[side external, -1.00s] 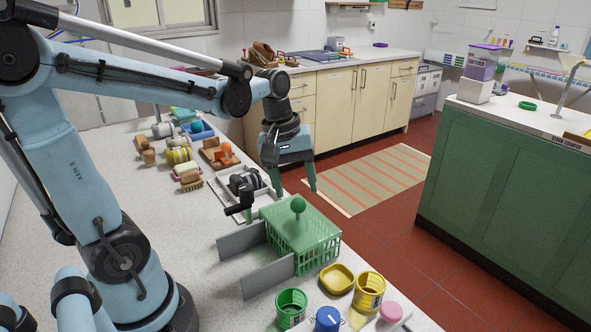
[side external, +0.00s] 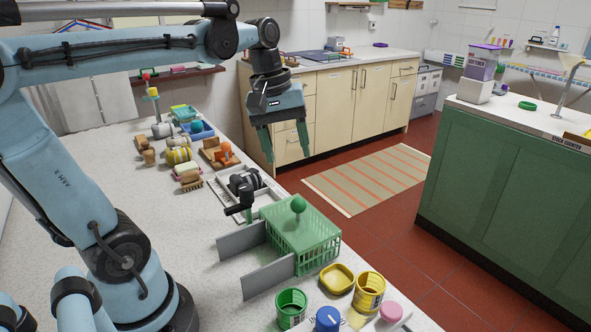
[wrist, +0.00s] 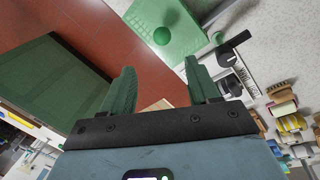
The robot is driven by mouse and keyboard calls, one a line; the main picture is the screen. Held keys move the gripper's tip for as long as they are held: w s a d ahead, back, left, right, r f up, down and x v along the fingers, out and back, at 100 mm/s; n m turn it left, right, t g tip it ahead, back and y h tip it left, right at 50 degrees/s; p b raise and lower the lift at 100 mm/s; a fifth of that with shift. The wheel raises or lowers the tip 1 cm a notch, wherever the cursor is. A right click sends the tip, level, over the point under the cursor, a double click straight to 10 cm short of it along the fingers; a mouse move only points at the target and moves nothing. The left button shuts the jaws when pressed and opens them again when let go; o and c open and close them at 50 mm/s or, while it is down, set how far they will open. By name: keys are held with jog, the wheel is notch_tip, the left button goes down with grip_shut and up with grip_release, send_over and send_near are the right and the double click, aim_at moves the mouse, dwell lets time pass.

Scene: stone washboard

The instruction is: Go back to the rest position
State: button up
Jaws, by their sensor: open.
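My gripper (side external: 286,146) is open and empty, raised well above the worktop near its far edge, with both green fingers pointing down and apart. In the wrist view its two fingers (wrist: 160,88) also stand apart with nothing between them. Below and in front of it, a green basket (side external: 315,240) with a lid and a round green knob (side external: 298,204) stands on the worktop. The basket also shows in the wrist view (wrist: 180,35) at the top. The gripper touches nothing.
A black device (side external: 240,197) on a grey rack stands beside the basket. Grey panels (side external: 268,278) stand left of the basket. Cups and a yellow dish (side external: 337,278) sit at the front. Several coloured items line the back. A striped rug (side external: 370,178) lies on the open floor.

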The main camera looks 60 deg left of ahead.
jog(key=d+f+m+t, duration=0.1)
jog(key=d+f+m, duration=0.1)
jog(key=m, duration=0.1)
jog(key=s+d+f+m+t, duration=0.1)
jog(key=d+f+m+t, duration=0.1)
jog(key=f+m, duration=0.1)
jog(key=s+d+f+m+t+y, duration=0.1)
jog(key=d+f+m+t, duration=0.1)
jog(key=m, duration=0.3)
jog(key=shift+s+f, duration=0.15)
jog(key=shift+f, duration=0.2)
jog(key=shift+a, duration=0.15)
